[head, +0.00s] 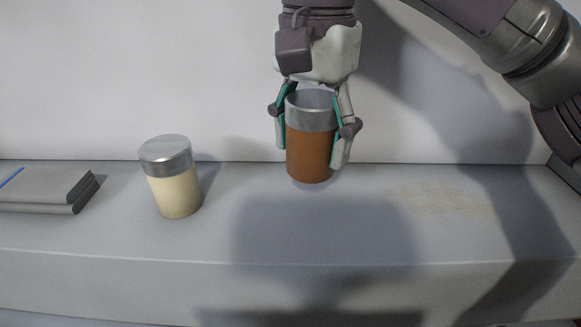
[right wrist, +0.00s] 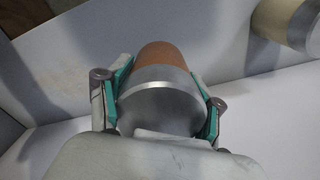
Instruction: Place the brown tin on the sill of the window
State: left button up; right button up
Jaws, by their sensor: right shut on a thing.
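The brown tin (head: 309,155) is a brown cylinder with a grey metal band at its top. My right gripper (head: 314,133) comes down from above and is shut on it around the metal band, one finger on each side. The tin is upright over the grey sill (head: 330,285); whether its base touches the sill I cannot tell. In the right wrist view the tin (right wrist: 161,60) sits between the teal finger pads of the right gripper (right wrist: 165,95). My left gripper is in neither view.
A cream jar (head: 177,194) with a metal lid stands on the sill to the left; it also shows in the right wrist view (right wrist: 285,20). A faint brownish patch (head: 437,200) marks the sill to the right, which is otherwise clear.

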aim_at(295, 173)
jog(key=shift+w+a+f, duration=0.1)
jog(key=shift+a+f, duration=0.15)
jog(key=shift+a, duration=0.2)
jog(key=shift+w+a+f, duration=0.1)
jog(key=shift+a+f, duration=0.15)
jog(key=shift+a, duration=0.2)
notch_tip(295, 173, down, 4)
jog(key=shift+r+p, duration=0.15)
jog(key=shift+p, duration=0.75)
jog(key=shift+f, duration=0.25)
jog(key=shift+f, duration=0.2)
jog(key=o, duration=1.3)
jog(key=shift+c, duration=0.2)
jog(key=shift+r, duration=0.15)
